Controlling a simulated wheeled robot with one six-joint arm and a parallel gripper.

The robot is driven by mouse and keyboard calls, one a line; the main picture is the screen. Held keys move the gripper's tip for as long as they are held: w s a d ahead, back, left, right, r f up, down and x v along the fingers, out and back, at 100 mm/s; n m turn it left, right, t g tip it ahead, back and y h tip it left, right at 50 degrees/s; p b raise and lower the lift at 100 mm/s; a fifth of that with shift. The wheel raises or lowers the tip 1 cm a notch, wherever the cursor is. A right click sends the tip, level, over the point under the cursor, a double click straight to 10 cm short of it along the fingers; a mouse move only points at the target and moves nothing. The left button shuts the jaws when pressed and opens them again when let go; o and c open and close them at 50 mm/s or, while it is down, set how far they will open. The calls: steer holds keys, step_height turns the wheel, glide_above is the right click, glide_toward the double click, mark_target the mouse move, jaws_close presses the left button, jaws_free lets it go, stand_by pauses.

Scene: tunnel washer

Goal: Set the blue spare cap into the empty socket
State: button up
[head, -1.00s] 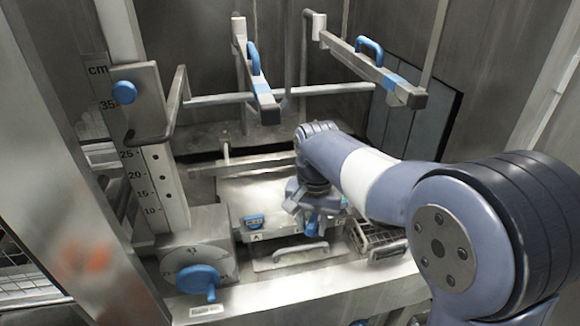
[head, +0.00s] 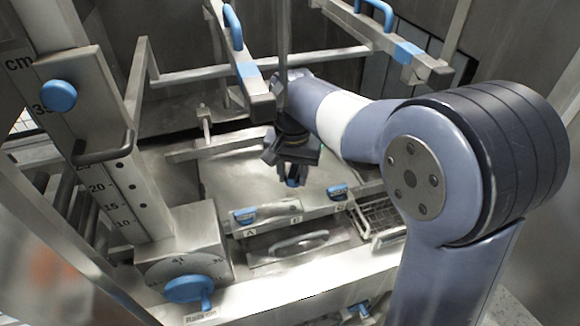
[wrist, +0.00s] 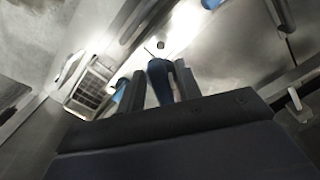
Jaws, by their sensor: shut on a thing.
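My gripper (head: 291,172) is shut on the blue spare cap (head: 292,182) and holds it above the sloped metal panel. In the wrist view the cap (wrist: 158,72) stands between the two dark fingers. On the panel's front edge, a blue cap (head: 245,215) sits by label A and another blue cap (head: 337,190) sits farther right. Between them, by label B (head: 296,219), no blue cap shows. In the wrist view a small dark round hole (wrist: 160,44) shows beyond the held cap, apart from it; it looks like the empty socket.
A metal handle (head: 300,243) and a wire basket (head: 378,214) lie in front of the panel. Blue-handled bars (head: 240,60) overhang it. A post with a cm scale (head: 105,180) and a dial with a blue knob (head: 190,288) stand at left.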

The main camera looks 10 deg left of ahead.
steer(key=shift+f, duration=0.1)
steer(key=shift+f+b, duration=0.5)
steer(key=shift+f, duration=0.85)
steer(key=b, duration=0.4)
glide_above(292, 210)
steer(key=shift+f, duration=2.7)
steer(key=shift+f+b, duration=0.5)
steer(key=shift+f, duration=0.15)
